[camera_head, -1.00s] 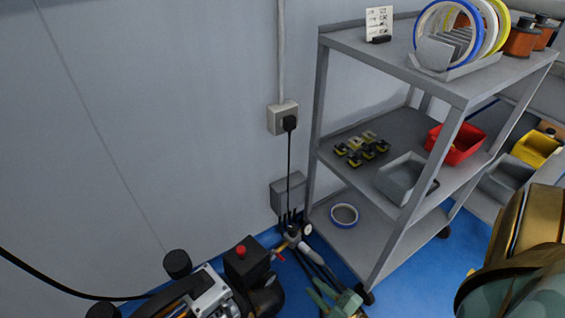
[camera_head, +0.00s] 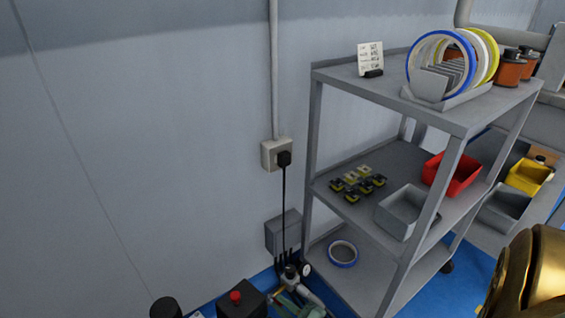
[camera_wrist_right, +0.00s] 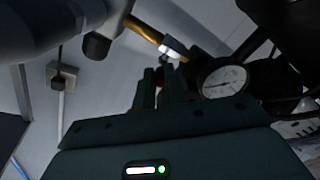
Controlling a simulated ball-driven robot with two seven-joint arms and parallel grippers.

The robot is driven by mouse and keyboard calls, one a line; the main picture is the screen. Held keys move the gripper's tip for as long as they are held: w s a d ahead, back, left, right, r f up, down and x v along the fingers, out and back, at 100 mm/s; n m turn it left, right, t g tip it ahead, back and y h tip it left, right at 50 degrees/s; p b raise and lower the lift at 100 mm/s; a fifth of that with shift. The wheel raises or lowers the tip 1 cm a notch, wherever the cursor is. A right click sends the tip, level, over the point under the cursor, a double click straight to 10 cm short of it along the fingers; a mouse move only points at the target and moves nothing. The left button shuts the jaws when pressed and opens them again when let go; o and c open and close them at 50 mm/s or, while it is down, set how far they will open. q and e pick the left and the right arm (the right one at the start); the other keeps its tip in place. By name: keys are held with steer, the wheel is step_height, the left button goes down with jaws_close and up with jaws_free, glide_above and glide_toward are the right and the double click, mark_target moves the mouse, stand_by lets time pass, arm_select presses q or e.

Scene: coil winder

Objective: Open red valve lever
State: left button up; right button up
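The valve fitting (camera_head: 290,273) is at the bottom of the head view, by the wall and left of the shelf, with a small round gauge (camera_head: 306,269) beside it. I cannot make out the red lever clearly in the head view. My right gripper (camera_head: 287,301) is at the bottom edge, just in front of the fitting. In the right wrist view, its two dark green fingers (camera_wrist_right: 160,80) are close together and point toward the fitting, left of the gauge (camera_wrist_right: 222,78). I cannot tell if they touch or hold the lever. My left gripper is not in view.
A black box with a red button (camera_head: 236,297) stands left of the fitting. A grey shelf cart (camera_head: 342,250) stands close on the right, with a blue-rimmed ring (camera_head: 343,262) on its bottom shelf. A cable hangs from the wall socket (camera_head: 277,153).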

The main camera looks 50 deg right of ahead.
steer(key=shift+w+d+n+y, duration=0.1)
steer(key=shift+d+n+y, duration=0.25)
steer(key=shift+n+y, duration=0.55)
steer(key=shift+w+d+n+y, duration=0.1)
steer(key=shift+d+n+y, duration=0.35)
steer(key=shift+y, duration=0.75)
jaws_close()
steer(key=shift+d+n+g+y, duration=0.1)
steer(key=shift+n+g+y, duration=0.5)
steer(key=shift+n+y, duration=0.55)
steer(key=shift+o, duration=2.2)
jaws_free()
steer(key=shift+m, duration=0.3)
steer(key=shift+s, duration=0.1)
steer(key=v, duration=1.6)
steer(key=shift+d, duration=0.25)
steer(key=shift+o, duration=0.3)
steer(key=shift+f, duration=0.15)
